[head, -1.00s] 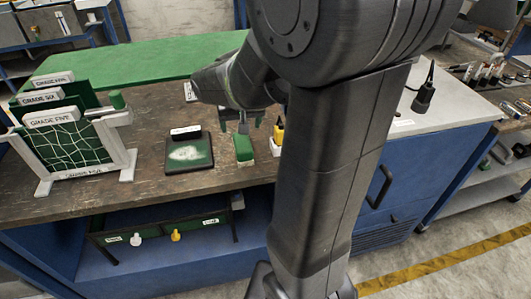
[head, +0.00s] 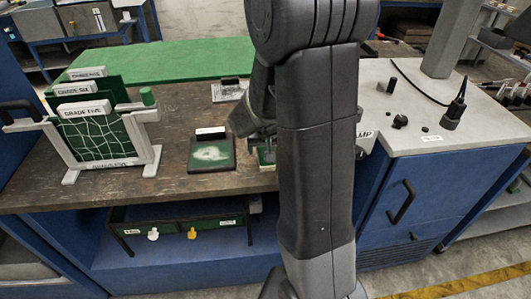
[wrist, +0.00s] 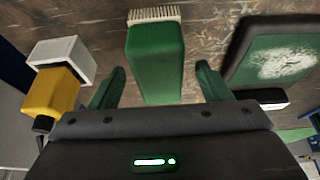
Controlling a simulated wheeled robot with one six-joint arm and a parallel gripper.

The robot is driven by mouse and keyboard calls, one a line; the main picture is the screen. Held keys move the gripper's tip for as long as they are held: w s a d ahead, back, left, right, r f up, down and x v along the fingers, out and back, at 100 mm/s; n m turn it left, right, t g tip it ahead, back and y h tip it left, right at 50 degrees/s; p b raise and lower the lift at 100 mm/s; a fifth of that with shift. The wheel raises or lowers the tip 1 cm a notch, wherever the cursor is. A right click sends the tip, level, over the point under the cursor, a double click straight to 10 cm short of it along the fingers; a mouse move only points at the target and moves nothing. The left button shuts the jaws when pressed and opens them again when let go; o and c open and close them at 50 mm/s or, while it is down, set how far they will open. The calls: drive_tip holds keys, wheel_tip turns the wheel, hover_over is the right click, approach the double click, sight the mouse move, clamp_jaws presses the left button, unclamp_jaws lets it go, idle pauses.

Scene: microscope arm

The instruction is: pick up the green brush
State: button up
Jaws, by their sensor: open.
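The green brush (wrist: 157,58) stands in the middle of the wrist view, with its pale bristles at the far end against the brown bench top. My gripper (wrist: 160,82) is open, with one green finger on each side of the brush and a visible gap on both sides. Whether the fingers are level with the brush is hard to tell. In the head view only a small part of the brush (head: 267,156) shows beside my arm, which hides the rest.
A dark tray with a green, white-powdered pad (head: 211,154) lies left of the brush. A yellow bottle (wrist: 52,95) by a white holder (wrist: 68,55) is on the brush's other side. A rack of grade cards (head: 95,130) stands on the bench at left.

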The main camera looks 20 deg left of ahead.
sight(266, 148)
drive_tip(key=shift+x, duration=1.55)
drive_tip(key=shift+d, duration=0.1)
drive_tip(key=c, duration=1.1)
drive_tip(key=shift+r, duration=0.1)
wheel_tip(266, 148, up, 10)
drive_tip(key=shift+s+f, duration=0.1)
